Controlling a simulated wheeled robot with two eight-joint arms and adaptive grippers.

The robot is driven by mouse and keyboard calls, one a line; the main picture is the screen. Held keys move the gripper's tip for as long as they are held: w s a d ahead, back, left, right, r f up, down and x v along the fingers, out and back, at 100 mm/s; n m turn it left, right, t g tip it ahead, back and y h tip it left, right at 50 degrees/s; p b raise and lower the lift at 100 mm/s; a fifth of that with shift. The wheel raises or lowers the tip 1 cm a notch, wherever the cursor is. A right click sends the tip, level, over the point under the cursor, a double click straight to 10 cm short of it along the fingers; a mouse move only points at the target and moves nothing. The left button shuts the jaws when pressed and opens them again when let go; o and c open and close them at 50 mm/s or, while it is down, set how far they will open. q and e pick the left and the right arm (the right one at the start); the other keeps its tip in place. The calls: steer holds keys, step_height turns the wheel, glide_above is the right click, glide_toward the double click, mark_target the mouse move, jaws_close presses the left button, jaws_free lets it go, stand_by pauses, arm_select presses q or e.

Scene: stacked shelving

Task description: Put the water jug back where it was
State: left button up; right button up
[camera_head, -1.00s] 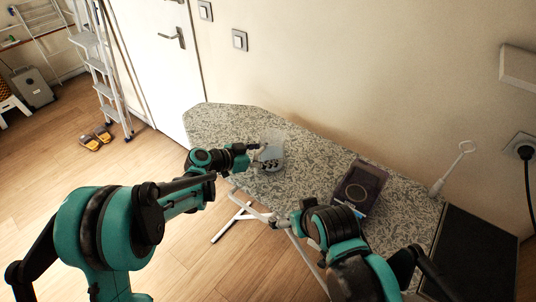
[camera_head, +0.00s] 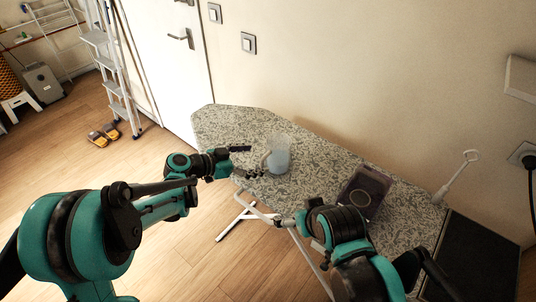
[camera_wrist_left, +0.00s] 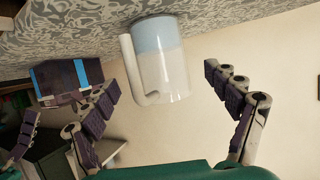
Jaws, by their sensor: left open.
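The water jug (camera_head: 279,158) stands upright on the patterned ironing board (camera_head: 225,125). It is clear, with pale blue in its lower part. The left wrist view, which is upside down, shows the jug (camera_wrist_left: 168,65) with its handle on the picture's left. My left gripper (camera_head: 245,162) is open just left of the jug in the head view, its fingers apart from it. In the left wrist view, the open fingers (camera_wrist_left: 162,88) spread to either side of the jug. My right gripper (camera_head: 287,221) is low at the board's front edge, and its fingers are unclear.
A dark flat box (camera_head: 365,190) lies on the board right of the jug. A pale wand with a ring end (camera_head: 455,177) stands near the board's right end. The wall (camera_head: 350,80) runs close behind. A stepladder (camera_head: 110,75) and slippers (camera_head: 103,134) are at far left.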

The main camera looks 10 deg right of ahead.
arm_select(q)
steer(key=s+a+r+n+t+y, duration=0.1)
steer(key=s+a+n+y, duration=0.5)
steer(key=s+a, duration=0.5)
steer(key=s+a+r+n+t+y, duration=0.1)
steer(key=s+a+n+t+y, duration=0.1)
steer(key=s+a+n+y, duration=0.5)
steer(key=s+a+n, duration=0.1)
steer(key=s+a, duration=0.4)
steer(key=a, duration=0.4)
steer(key=shift+a+r+n+p, duration=0.3)
steer(key=shift+s, duration=0.1)
